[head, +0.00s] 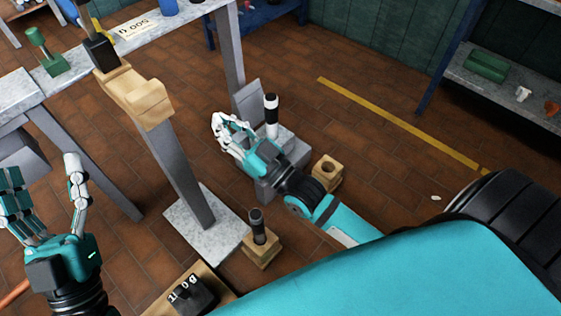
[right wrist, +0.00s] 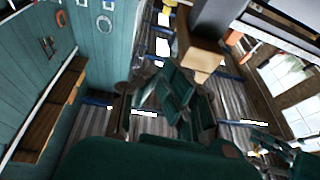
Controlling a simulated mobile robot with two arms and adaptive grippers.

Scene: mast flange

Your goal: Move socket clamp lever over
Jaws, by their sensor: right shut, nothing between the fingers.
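A lever with a black grip and a white band (head: 271,115) stands upright on a grey block (head: 286,150). I cannot tell for certain that it is the socket clamp lever. My right gripper (head: 228,128) is shut and empty, just left of this lever; contact is unclear. Its dark fingers (right wrist: 178,92) also show in the right wrist view, where I make out no lever. My left gripper (head: 44,190) is open and empty at the lower left, its fingers spread apart. The wooden flange (head: 140,92) tops a grey post (head: 180,165) between the two grippers.
A wooden block with a hole (head: 328,173) stands right of my right gripper. Another wooden block (head: 262,248) holds a dark peg near the post's pale base plate (head: 205,240). A workbench (head: 80,62) is behind left. A shelf (head: 500,85) stands right. Floor between is mostly clear.

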